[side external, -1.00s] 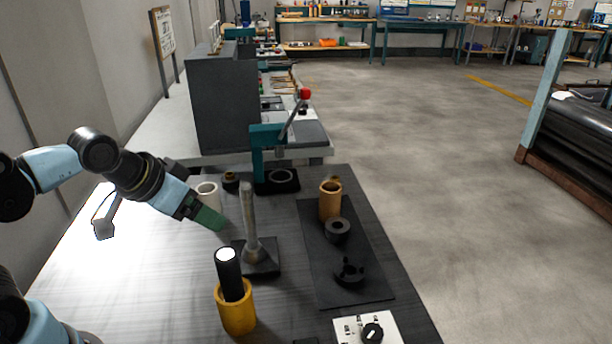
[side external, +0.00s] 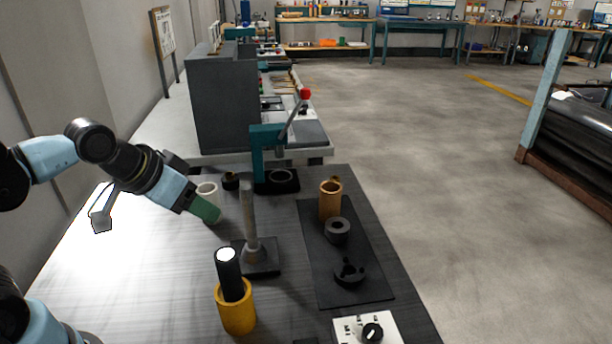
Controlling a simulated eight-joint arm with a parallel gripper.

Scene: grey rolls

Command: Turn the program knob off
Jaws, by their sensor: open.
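The program knob (side external: 372,332) is a black round knob with a light pointer mark. It sits on a white panel (side external: 345,329) at the bottom edge of the view, cut off by the frame. My gripper (side external: 206,210) has green fingers and points down to the right, over the left part of the table, well behind and to the left of the knob. It is open, and nothing shows in it. The gap between its fingers is hard to see from this side.
A grey post on a dark base (side external: 262,258) stands between my gripper and the panel. A yellow cup (side external: 237,314) holds a black cylinder. A white cup (side external: 207,190) is close behind my gripper. A black mat (side external: 368,292) carries a tan cylinder and dark rings.

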